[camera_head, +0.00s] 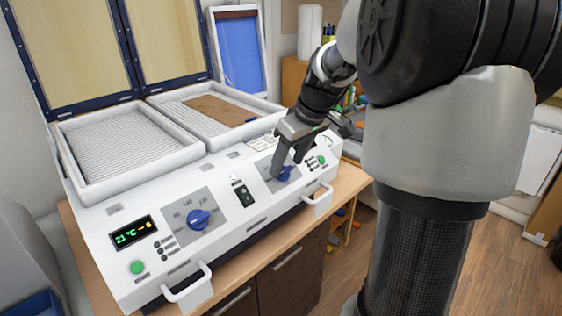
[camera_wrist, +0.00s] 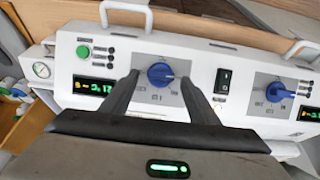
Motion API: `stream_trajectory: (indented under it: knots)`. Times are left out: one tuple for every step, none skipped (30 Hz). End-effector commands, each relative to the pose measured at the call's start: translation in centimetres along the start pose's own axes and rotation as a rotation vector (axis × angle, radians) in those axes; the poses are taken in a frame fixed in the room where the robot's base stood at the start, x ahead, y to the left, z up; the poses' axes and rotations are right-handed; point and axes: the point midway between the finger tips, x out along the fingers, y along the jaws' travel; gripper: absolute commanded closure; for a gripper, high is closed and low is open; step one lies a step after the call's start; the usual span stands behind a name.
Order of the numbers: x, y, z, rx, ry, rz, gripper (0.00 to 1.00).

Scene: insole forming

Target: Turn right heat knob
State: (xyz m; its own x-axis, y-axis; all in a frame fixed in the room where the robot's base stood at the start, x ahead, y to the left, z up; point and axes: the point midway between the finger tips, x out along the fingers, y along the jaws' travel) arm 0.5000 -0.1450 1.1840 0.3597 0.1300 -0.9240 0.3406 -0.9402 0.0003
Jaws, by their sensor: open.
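The white machine (camera_head: 225,190) has two blue knobs on its sloped front panel. The right heat knob (camera_head: 288,174) is partly hidden by my gripper (camera_head: 286,168). In the wrist view, where the panel appears upside down, this right knob (camera_wrist: 161,75) lies between my two open fingers, with a gap visible on each side. Whether the fingertips reach down around it or stay just above, I cannot tell. The left knob (camera_head: 198,219) is clear of my gripper; it also shows in the wrist view (camera_wrist: 279,92).
A black switch (camera_head: 244,195) sits between the knobs. Green buttons (camera_head: 137,267) and a display (camera_head: 133,232) are on the panel. White handles (camera_head: 189,290) stick out in front. A brown sheet (camera_head: 218,110) lies on the right heating bed; both lids stand open.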

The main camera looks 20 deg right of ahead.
Motion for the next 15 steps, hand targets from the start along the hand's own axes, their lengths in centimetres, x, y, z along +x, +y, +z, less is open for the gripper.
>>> stream_trajectory:
  knots:
    - [0.51, -0.08, 0.03, 0.000, -0.002, -0.002, 0.45]
    - [0.72, -0.08, 0.03, 0.000, -0.001, -0.002, 0.45]
    - [0.94, -0.07, 0.01, 0.000, -0.001, -0.002, 0.45]
    - [1.06, -0.07, 0.00, -0.001, 0.000, -0.001, 0.45]
    - [1.14, -0.07, -0.01, -0.001, 0.000, -0.001, 0.45]
    - [1.21, -0.07, -0.02, -0.001, 0.000, -0.001, 0.45]
    - [1.23, -0.07, -0.02, -0.001, 0.000, -0.001, 0.45]
    - [1.24, -0.07, -0.02, -0.001, 0.000, -0.001, 0.45]
    - [1.24, -0.07, -0.02, -0.001, 0.000, -0.001, 0.45]
    - [1.23, -0.07, -0.02, -0.001, 0.000, -0.001, 0.45]
    - [1.23, -0.06, -0.02, -0.001, 0.000, -0.001, 0.45]
    - [1.22, -0.06, -0.02, -0.001, 0.000, -0.001, 0.45]
    - [1.22, -0.06, -0.02, -0.001, 0.000, -0.001, 0.45]
    - [1.21, -0.06, -0.02, -0.001, 0.000, -0.001, 0.50]
    - [1.21, -0.05, -0.02, -0.001, 0.000, -0.001, 0.57]
